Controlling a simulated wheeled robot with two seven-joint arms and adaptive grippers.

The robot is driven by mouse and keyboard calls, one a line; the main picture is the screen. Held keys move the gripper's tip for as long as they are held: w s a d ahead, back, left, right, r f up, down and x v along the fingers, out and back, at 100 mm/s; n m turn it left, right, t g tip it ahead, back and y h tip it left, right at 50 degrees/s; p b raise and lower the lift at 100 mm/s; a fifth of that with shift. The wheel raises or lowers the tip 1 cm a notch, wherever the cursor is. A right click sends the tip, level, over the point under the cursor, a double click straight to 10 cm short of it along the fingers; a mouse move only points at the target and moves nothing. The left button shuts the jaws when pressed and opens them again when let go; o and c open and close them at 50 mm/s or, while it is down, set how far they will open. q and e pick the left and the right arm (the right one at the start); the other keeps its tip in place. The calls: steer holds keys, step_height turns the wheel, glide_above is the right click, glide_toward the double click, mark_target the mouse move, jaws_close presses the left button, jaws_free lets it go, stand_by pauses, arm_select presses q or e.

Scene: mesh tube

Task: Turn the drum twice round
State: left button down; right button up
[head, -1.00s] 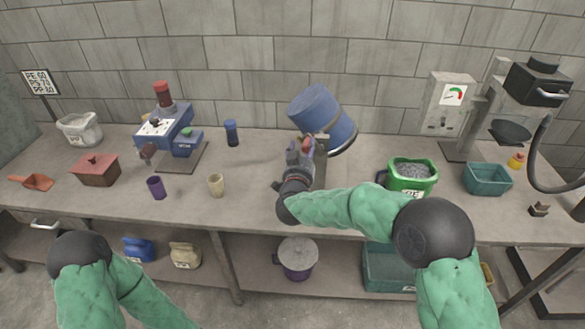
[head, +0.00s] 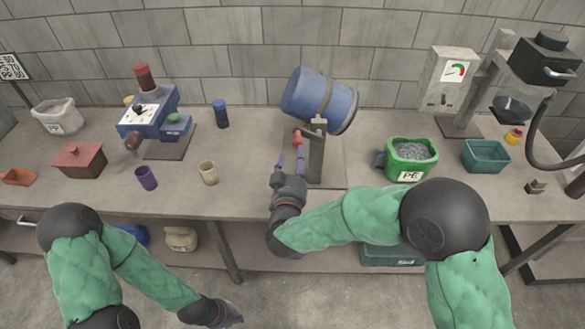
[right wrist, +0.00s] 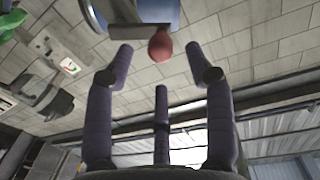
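The blue drum (head: 318,98) sits tilted on a grey stand (head: 317,150) at the back middle of the bench, with a dark band round it. A red knob (head: 297,137) shows at the left of the stand, below the drum. My right gripper (head: 290,162) points up at the knob from in front. In the right wrist view the red knob (right wrist: 160,46) lies beyond and between the spread purple fingers, and my right gripper (right wrist: 165,75) is open and empty. My left gripper (head: 228,316) hangs low at the bottom edge, in front of the bench; its fingers are too unclear to read.
A green bucket of grey pellets (head: 410,158) and a teal bin (head: 486,156) stand to the right. A purple cup (head: 146,178), a beige cup (head: 208,172) and a blue machine (head: 150,112) stand to the left. A press (head: 540,65) stands far right.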

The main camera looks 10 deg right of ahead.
mark_target(297, 146)
steer(key=shift+v, duration=1.85)
steer(key=shift+d+r, duration=0.1)
steer(key=shift+p, duration=0.3)
steer(key=shift+y, duration=0.6)
steer(key=p+x, duration=0.6)
steer(key=x, duration=0.1)
steer(key=p+x, duration=0.3)
steer(key=x, duration=0.1)
steer(key=shift+s+d+r, duration=0.1)
steer(key=shift+d+r, duration=0.2)
steer(key=shift+d, duration=0.15)
jaws_close()
